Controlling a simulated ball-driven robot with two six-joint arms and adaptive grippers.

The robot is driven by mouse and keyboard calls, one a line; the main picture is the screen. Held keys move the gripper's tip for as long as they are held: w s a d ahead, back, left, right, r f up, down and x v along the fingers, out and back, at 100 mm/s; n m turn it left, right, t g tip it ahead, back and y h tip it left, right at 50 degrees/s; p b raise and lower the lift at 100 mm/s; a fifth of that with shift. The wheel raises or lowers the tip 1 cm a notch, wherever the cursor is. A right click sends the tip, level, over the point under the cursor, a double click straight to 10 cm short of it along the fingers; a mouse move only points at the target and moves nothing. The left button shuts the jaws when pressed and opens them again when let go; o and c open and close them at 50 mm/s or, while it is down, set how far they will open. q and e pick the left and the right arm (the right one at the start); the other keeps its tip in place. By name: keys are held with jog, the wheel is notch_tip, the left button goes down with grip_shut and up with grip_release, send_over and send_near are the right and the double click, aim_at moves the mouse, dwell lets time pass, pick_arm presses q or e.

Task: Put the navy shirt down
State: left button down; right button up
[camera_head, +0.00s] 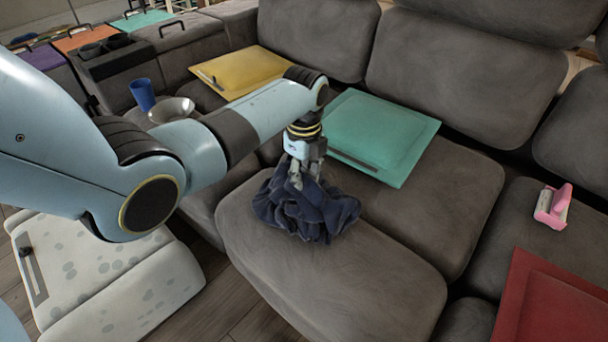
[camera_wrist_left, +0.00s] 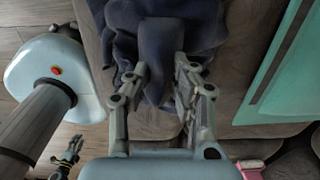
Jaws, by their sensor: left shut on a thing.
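The navy shirt (camera_head: 312,215) is a crumpled dark bundle on the front grey sofa cushion, towards its back. My left gripper (camera_head: 299,182) comes down onto the shirt from above and is shut on a fold of it. In the left wrist view the cloth (camera_wrist_left: 165,45) bulges between the two fingers (camera_wrist_left: 158,82) and spreads past them. The underside of the shirt is hidden. A small dark gripper, seemingly my right one (camera_wrist_left: 68,158), shows at the lower left of the left wrist view, too small to tell its state.
A teal tray-like panel (camera_head: 385,135) lies on the cushion behind the shirt, and a yellow one (camera_head: 243,72) lies farther left. A blue cup (camera_head: 142,95) and a metal bowl (camera_head: 171,109) stand at left. A pink item (camera_head: 553,207) and a red panel (camera_head: 552,300) are at right. The front cushion is clear around the shirt.

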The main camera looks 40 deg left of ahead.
pick_arm(q)
jog(key=c, duration=1.1)
grip_release()
jog(key=shift+c, duration=0.2)
notch_tip(320, 180, up, 12)
jog(key=p, duration=0.4)
